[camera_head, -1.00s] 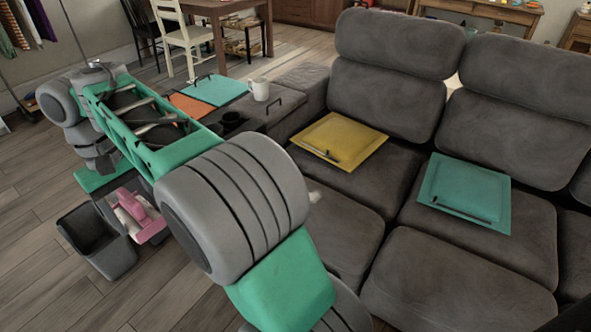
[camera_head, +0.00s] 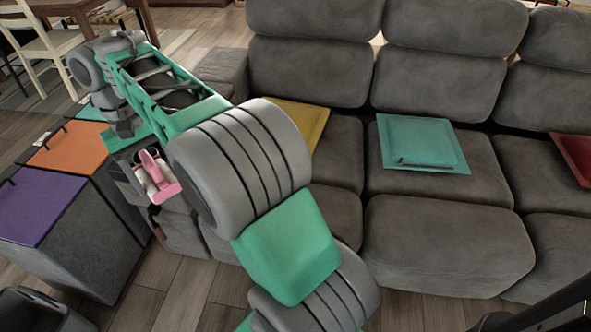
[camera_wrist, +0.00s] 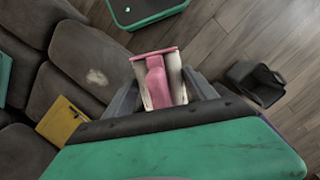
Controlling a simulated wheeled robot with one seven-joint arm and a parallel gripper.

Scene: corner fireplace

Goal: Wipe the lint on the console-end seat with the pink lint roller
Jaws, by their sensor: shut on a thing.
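The pink lint roller (camera_head: 156,178) is in my gripper (camera_head: 150,182), at the end of my arm on the left of the head view. In the wrist view my gripper (camera_wrist: 155,92) is shut on the roller (camera_wrist: 156,80), its fingers on either side of it. The roller is in the air, apart from the sofa. A pale lint patch (camera_wrist: 97,77) lies on a grey seat cushion (camera_wrist: 75,98) in the wrist view, left of the roller. In the head view my arm hides the lint and part of that end of the sofa.
Boxes with purple (camera_head: 38,208), orange (camera_head: 70,150) and teal lids stand at the left. A dark bin (camera_wrist: 262,80) stands on the floor. Yellow (camera_head: 312,125), teal (camera_head: 420,142) and red (camera_head: 574,150) flat items lie on the sofa. Bare floor shows before the sofa.

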